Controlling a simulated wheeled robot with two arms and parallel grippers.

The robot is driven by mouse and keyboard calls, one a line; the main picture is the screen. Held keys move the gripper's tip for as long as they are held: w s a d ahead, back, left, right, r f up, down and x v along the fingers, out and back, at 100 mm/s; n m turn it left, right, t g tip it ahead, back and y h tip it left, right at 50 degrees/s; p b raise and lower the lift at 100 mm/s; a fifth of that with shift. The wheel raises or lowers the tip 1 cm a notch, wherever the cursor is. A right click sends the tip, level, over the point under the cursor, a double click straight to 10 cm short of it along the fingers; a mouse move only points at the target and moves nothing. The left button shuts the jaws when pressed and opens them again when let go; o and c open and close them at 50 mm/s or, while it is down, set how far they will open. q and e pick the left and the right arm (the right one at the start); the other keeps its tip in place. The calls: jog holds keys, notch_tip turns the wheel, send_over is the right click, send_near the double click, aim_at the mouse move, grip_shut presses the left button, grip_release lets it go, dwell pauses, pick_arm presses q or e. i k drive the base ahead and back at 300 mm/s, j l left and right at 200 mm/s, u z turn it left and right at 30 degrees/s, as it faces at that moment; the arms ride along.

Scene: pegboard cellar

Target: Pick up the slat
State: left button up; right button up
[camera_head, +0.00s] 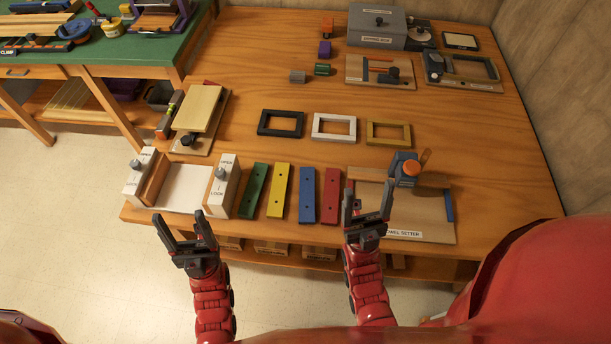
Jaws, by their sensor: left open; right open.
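Four-coloured slats lie in a row near the table's front edge: a green slat (254,190), a yellow slat (279,191), a blue slat (307,194) and a red slat (331,195). Each is flat with small dark holes. My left gripper (180,222) is open and empty at the front edge, left of the slats and in front of the white clamp fixture. My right gripper (368,198) is open and empty, just right of the red slat, with its fingers in front of the dowel setter board.
The clamp fixture (187,186) stands left of the slats. The dowel setter (424,222) lies to the right. Black (281,134), white (316,126) and yellow (388,143) frames lie behind. A grey box (378,42) is at the back. Bare wood separates the slats and frames.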

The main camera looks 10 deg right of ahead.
aim_at(307, 197)
jog(key=i+j, duration=0.1)
jog(key=j, duration=0.25)
jog(key=i+j, duration=0.15)
jog(key=j, duration=0.15)
jog(key=i+j, duration=0.1)
jog(key=j, duration=0.25)
jog(key=i+j+z, duration=0.1)
jog(key=j+z, duration=0.3)
jog(key=i+j+z, duration=0.1)
jog(key=j+z, duration=0.55)
jog(key=z, duration=0.15)
